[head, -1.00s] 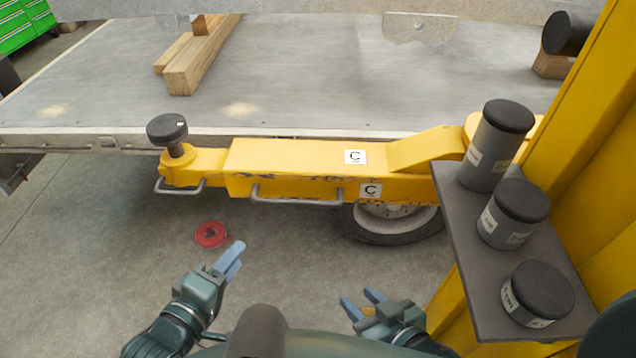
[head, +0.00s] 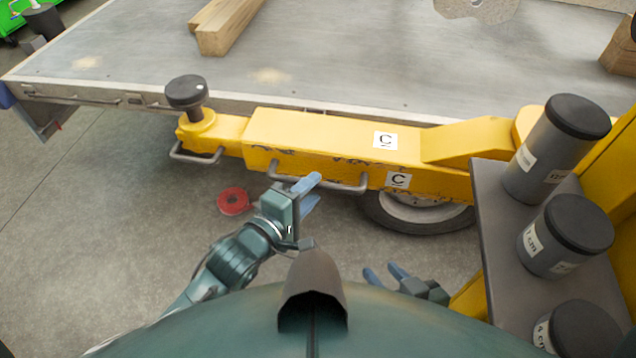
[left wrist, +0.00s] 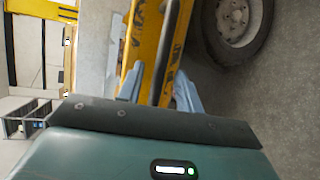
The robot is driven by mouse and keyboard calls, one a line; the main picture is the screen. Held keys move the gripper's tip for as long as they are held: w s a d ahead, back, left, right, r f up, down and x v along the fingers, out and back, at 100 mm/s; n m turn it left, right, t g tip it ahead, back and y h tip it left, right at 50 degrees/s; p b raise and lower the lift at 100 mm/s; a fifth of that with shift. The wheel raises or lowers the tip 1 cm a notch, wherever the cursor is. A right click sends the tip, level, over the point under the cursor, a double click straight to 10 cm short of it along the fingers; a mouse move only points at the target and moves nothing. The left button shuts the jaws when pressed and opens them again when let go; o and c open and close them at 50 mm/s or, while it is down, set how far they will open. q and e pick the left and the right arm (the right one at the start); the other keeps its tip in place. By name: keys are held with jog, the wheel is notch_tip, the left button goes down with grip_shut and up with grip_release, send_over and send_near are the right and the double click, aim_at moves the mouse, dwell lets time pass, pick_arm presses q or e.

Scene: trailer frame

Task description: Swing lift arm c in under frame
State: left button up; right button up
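Lift arm c (head: 310,140) is the yellow arm with two "C" labels, lying along the near edge of the flat grey trailer frame (head: 350,80). A round black pad (head: 186,91) tops its left end. A grey bar handle (head: 345,187) runs along its near side. My left gripper (head: 308,189) is at the left part of this handle. In the left wrist view my left gripper (left wrist: 158,88) has its fingers apart, with the handle bar (left wrist: 168,55) between them; contact cannot be told. My right gripper (head: 386,273) is open and empty, low in front of me.
A wheel (head: 420,213) stands under the arm. A red ring-shaped object (head: 233,201) lies on the floor. A grey shelf (head: 490,215) with labelled black-topped cylinders (head: 560,235) stands at the right. The floor at the left is clear.

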aim_at(318, 185)
pick_arm(q)
jog(key=shift+x, duration=1.55)
jog(key=shift+c, duration=0.2)
grip_shut()
